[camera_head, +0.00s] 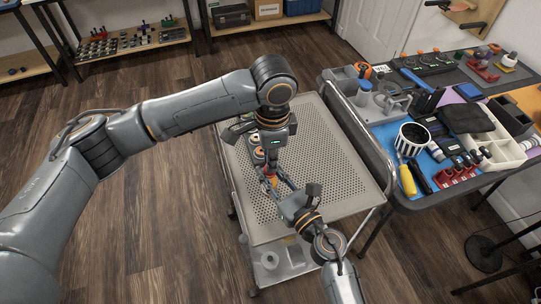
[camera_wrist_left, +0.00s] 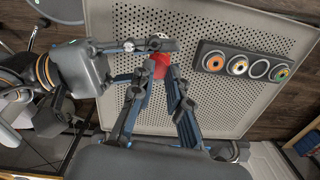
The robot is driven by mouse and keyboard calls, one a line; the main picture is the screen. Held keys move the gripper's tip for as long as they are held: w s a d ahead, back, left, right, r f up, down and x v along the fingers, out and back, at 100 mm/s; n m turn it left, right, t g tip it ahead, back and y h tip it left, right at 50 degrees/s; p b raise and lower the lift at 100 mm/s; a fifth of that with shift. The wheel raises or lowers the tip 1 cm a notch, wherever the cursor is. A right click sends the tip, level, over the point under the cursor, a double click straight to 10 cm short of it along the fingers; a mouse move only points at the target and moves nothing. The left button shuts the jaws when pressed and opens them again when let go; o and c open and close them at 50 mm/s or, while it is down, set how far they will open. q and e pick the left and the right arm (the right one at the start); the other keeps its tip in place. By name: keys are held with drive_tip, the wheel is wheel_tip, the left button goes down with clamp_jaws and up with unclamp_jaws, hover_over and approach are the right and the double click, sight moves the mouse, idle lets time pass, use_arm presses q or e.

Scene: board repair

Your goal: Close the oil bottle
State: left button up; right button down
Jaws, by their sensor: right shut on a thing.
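A small red part (camera_wrist_left: 158,68), seemingly of the oil bottle, is between the two grippers over the perforated cart top. It shows orange-red in the head view (camera_head: 271,181). My left gripper (camera_wrist_left: 160,80) reaches down with its fingers apart, one on each side of the red part. My right gripper (camera_wrist_left: 143,61) comes in from the left of the wrist view and is shut on the bottle. In the head view my left gripper (camera_head: 270,172) and right gripper (camera_head: 272,184) meet above the cart. The fingers hide most of the bottle, and its cap cannot be told apart.
A dark holder (camera_wrist_left: 242,67) with round slots and coloured rings lies on the cart top (camera_wrist_left: 215,25). The cart top (camera_head: 335,165) is clear to the right. A workbench (camera_head: 385,140) crowded with tools and a striped cup (camera_head: 402,146) stands beside the cart.

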use_arm(q)
drive_tip(key=shift+s, duration=0.1)
use_arm(e)
drive_tip(key=shift+f, duration=0.15)
use_arm(q)
drive_tip(key=shift+d+r, duration=0.1)
drive_tip(key=shift+r, duration=1.8)
use_arm(e)
drive_tip(key=c, duration=1.1)
unclamp_jaws()
drive_tip(key=v, duration=1.2)
drive_tip(key=shift+s, duration=0.1)
